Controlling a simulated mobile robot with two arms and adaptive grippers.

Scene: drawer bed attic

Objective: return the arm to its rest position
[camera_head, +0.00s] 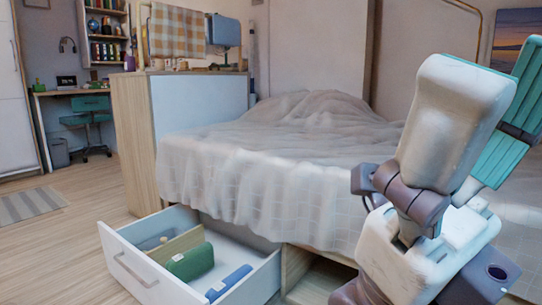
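One of my arms (425,180) comes in at the right, folded up, with pale links and mauve joints. It stands in front of the bed's right part and hides some of it. No gripper fingers can be made out on it. My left arm and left gripper are not in view. A white drawer (137,273) under the bed is pulled open at the lower left. In it lie a green rolled item (190,262), a blue item (229,283) and a greyish item (155,240) behind a wooden divider (178,246).
A bed with a pale rumpled cover (290,150) fills the middle. A wooden cabinet end (130,140) stands to its left. A desk (70,92) and teal chair (90,115) are at the back left. The wooden floor (60,245) at left is clear except for a striped rug (30,204).

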